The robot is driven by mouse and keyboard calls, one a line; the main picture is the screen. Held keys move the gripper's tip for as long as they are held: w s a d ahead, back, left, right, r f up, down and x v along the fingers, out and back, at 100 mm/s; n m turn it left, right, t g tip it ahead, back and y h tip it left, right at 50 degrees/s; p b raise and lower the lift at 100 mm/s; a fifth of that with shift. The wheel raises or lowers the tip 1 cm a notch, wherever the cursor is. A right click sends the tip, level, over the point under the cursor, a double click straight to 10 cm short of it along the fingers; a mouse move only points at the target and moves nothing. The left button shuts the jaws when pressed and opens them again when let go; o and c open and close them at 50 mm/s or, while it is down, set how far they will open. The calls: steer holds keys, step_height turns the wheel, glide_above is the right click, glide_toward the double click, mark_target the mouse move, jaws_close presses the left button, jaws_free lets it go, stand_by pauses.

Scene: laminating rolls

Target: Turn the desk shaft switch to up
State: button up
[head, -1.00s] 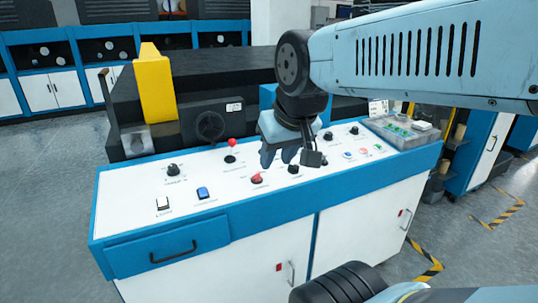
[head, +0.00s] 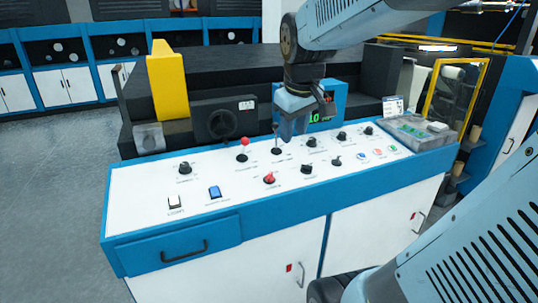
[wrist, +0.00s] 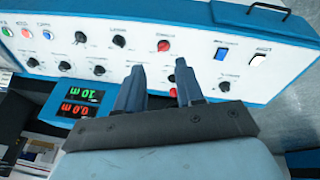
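My gripper (head: 292,138) points down over the panel, just right of the black lever. In the wrist view my gripper (wrist: 158,70) has its two fingers apart with nothing between them. The red ball (wrist: 171,78) shows beside the right finger. The black lever does not show there; the left finger likely covers it.
A lit display box (head: 330,112) stands behind the panel. A grey tray (head: 418,132) lies at its right end. A white rocker switch (head: 175,202) and a blue one (head: 214,191) sit at the left. A yellow block (head: 166,80) stands at the back left.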

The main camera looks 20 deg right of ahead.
steer(key=w+d+f+n+g, duration=0.25)
steer(key=w+d, duration=0.35)
steer(key=w, duration=0.3)
steer(key=n, duration=0.3)
glide_toward(307, 165)
steer(key=shift+n, duration=0.25)
steer(key=f, duration=0.5)
steer(key=w+f, duration=0.1)
steer(key=f, duration=0.2)
steer(key=shift+d+f, duration=0.25)
steer(key=shift+d, duration=0.15)
steer(key=shift+c, duration=0.2)
